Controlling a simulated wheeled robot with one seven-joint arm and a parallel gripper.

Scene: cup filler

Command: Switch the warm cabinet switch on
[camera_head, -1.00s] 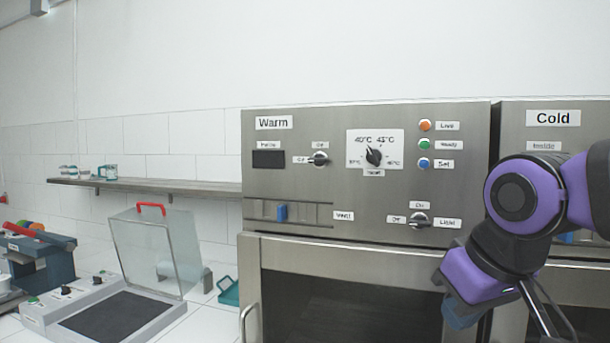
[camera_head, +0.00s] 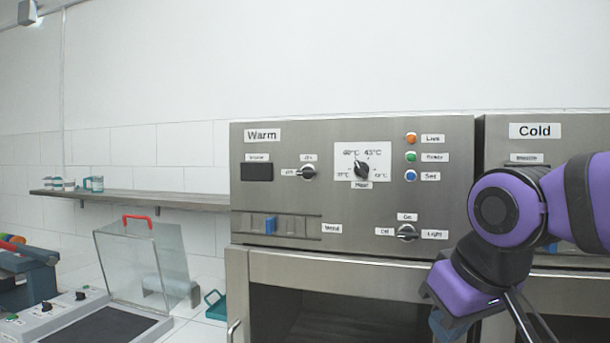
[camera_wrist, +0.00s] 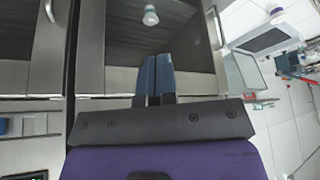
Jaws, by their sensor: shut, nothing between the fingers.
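The warm cabinet (camera_head: 390,130) fills the middle of the head view, with its label at the upper left of the panel. Its upper-left rotary switch (camera_head: 308,172) has one marking above and one at its left; its lever appears to point left, toward the left marking. My gripper (camera_wrist: 158,62) is shut and empty in the wrist view, its blue fingers together in front of a cabinet window. In the head view my wrist is at the lower right, below and right of the switch and well apart from it; the fingers are mostly hidden there.
The panel also holds a temperature dial (camera_head: 361,170), a light switch (camera_head: 407,232), a blue slider (camera_head: 270,224) and several coloured buttons. The cold cabinet (camera_head: 535,131) adjoins at right. A clear-lidded device (camera_head: 140,265) stands at left below a shelf (camera_head: 130,197). Space before the upper-left panel is clear.

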